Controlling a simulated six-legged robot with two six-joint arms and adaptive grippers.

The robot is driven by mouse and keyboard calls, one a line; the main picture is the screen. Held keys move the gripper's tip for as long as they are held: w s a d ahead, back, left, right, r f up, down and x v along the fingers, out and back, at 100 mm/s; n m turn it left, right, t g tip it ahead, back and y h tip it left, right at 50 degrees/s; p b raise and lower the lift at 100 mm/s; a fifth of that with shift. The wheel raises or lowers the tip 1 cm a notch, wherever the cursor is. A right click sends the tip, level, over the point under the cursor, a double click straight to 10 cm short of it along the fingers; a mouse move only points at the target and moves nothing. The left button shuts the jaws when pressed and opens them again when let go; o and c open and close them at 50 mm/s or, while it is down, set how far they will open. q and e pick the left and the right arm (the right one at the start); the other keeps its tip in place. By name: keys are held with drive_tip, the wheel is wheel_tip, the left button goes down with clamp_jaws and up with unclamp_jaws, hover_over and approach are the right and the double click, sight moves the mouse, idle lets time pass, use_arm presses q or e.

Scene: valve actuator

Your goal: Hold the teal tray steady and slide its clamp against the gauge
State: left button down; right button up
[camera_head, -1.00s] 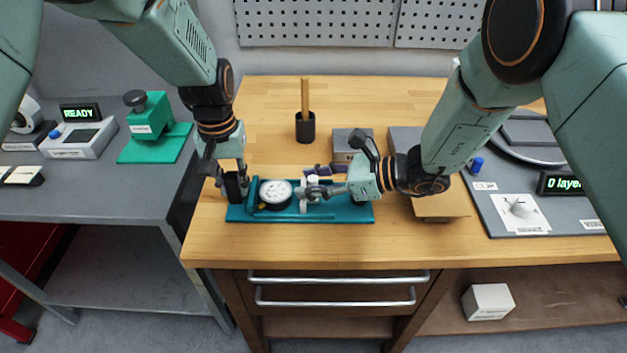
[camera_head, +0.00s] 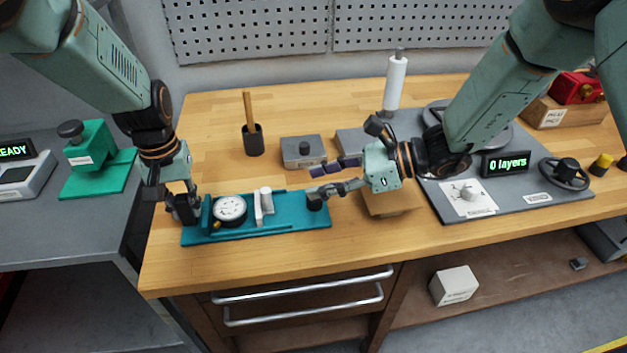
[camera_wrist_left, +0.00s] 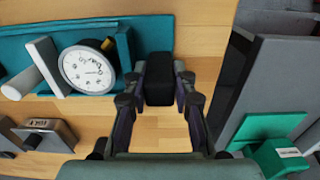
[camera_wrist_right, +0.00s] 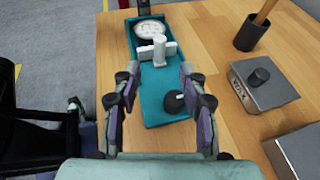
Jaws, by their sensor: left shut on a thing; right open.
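The teal tray (camera_head: 288,222) lies on the wooden bench near its front edge. A round white gauge (camera_head: 230,209) sits in its left part, against a teal end wall. The white clamp (camera_head: 264,204) stands just right of the gauge and looks close against it; the left wrist view shows the clamp (camera_wrist_left: 47,62) beside the gauge (camera_wrist_left: 88,68). My left gripper (camera_head: 183,209) is shut on the black block (camera_wrist_left: 158,78) at the tray's left end. My right gripper (camera_head: 333,180) is open and empty over the tray's right end, near a black knob (camera_wrist_right: 174,101).
Behind the tray stand a black cup with a wooden handle (camera_head: 253,139) and a grey box with a knob (camera_head: 303,151). A wooden block (camera_head: 393,203) is right of the tray, then a grey panel (camera_head: 520,205). A gap separates the bench from the left table.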

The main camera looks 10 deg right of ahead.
sight(265, 189)
drive_tip(key=shift+r, duration=0.1)
drive_tip(key=x, duration=1.2)
drive_tip(key=shift+a+r, duration=0.1)
drive_tip(key=shift+r, duration=0.15)
clamp_jaws()
idle(0.3)
idle(0.3)
